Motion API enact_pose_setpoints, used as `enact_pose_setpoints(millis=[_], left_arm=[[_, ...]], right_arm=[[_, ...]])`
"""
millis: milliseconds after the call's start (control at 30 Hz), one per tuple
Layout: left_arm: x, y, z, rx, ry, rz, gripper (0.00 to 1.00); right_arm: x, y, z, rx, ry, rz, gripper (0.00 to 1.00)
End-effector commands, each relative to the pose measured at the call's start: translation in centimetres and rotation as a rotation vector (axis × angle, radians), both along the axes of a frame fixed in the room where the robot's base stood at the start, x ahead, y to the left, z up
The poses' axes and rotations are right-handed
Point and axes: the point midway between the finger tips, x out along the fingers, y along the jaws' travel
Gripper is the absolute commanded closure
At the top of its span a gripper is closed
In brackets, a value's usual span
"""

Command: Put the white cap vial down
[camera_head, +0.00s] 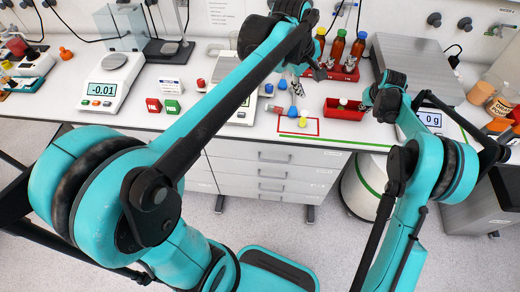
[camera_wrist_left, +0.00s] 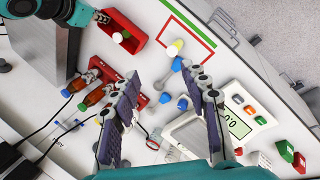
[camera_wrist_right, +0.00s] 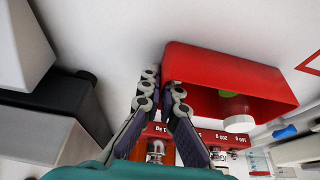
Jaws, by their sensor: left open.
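A vial with a white cap (camera_wrist_right: 238,123) is in the red bin (camera_head: 345,114); a green part shows beside the cap. In the left wrist view the white cap vial (camera_wrist_left: 120,37) is inside the red bin (camera_wrist_left: 138,43). My left gripper (camera_wrist_left: 167,90) is open and empty, above the bench near blue-capped vials (camera_wrist_left: 182,103). My right gripper (camera_wrist_right: 162,77) has its fingers close together at the end of the bin; I cannot tell whether they pinch the bin's wall. No vial shows between them.
A yellow-capped vial (camera_head: 303,121) stands in a red outlined area on the bench. A red rack (camera_head: 340,71) with orange bottles is behind. Balances (camera_head: 112,86) stand left and right.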

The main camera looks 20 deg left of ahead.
Motion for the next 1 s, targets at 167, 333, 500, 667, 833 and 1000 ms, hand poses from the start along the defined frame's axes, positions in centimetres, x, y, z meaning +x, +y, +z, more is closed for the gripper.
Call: enact_pose_setpoints(millis=[167,333,500,667,833,1000], left_arm=[[-6.9,1.8,-1.1,0.177,-0.12,-0.277,0.55],[-12.9,3.3,-3.6,0.364,-0.214,-0.542,0.55],[-17.5,4.5,-6.7,0.536,-0.277,-0.767,0.55],[-19.9,5.1,-8.9,0.643,-0.307,-0.9,0.55],[-20.8,5.3,-9.7,0.688,-0.316,-0.955,0.55],[-20.8,5.3,-9.8,0.691,-0.318,-0.96,0.55]], right_arm=[[0.0,0.0,0.0,0.0,0.0,0.0,1.0],[0.0,0.0,0.0,0.0,0.0,0.0,1.0],[0.0,0.0,0.0,0.0,0.0,0.0,1.0],[0.0,0.0,0.0,0.0,0.0,0.0,1.0],[0.0,0.0,0.0,0.0,0.0,0.0,1.0],[0.0,0.0,0.0,0.0,0.0,0.0,1.0]])
